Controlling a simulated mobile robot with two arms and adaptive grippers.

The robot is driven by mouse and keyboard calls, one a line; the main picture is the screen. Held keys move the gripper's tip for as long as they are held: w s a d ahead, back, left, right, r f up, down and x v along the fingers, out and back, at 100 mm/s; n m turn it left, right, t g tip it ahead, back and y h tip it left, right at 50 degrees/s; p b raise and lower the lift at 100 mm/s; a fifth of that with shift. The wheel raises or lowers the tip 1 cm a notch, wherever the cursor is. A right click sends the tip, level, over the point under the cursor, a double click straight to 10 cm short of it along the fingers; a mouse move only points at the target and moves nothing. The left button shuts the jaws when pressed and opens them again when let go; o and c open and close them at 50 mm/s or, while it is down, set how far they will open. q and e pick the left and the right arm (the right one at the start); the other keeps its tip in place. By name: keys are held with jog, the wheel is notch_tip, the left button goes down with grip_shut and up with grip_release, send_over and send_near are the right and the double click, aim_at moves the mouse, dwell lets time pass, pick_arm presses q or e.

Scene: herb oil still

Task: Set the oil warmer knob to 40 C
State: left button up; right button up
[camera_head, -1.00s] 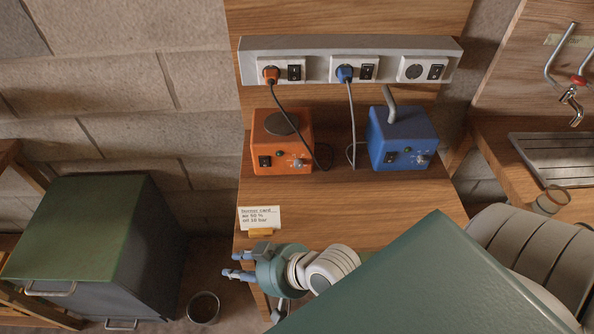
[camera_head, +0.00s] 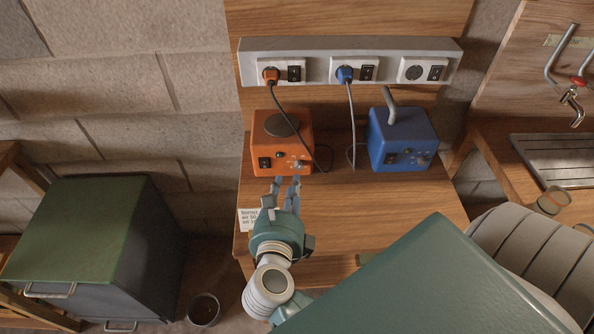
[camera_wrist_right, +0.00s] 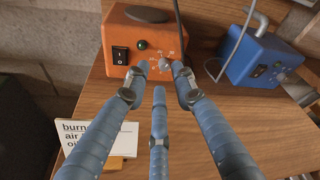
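An orange box (camera_head: 264,146) with a dark round plate on top stands on the wooden bench. Its front has a black rocker switch (camera_wrist_right: 120,55), a green lamp (camera_wrist_right: 142,44) and a small grey knob (camera_wrist_right: 165,65) with a marked scale, too small to read for certain. The knob also shows in the head view (camera_head: 299,164). My right gripper (camera_head: 288,182) reaches toward the box front from the near side. Its three blue fingers (camera_wrist_right: 158,83) are spread and empty, tips just short of the knob; contact cannot be told. My left gripper is not in view.
A blue box (camera_head: 402,138) with a bent grey pipe stands to the right. Both boxes' cables run to the socket strip (camera_head: 350,48) behind. A white card (camera_wrist_right: 128,140) stands on the bench by my fingers. The bench (camera_head: 350,215) is clear toward the right.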

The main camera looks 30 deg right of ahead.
aim_at(298, 168)
jog(key=shift+m+g, duration=0.4)
jog(key=x, duration=0.3)
jog(key=f+p+x, duration=0.1)
jog(key=x, duration=0.3)
jog(key=s+f+p+x, duration=0.1)
jog(key=x, duration=0.2)
jog(key=shift+w+d+f, duration=0.1)
jog(key=shift+w+d, duration=0.15)
jog(key=shift+d, duration=0.15)
jog(key=shift+c, duration=0.5)
grip_shut()
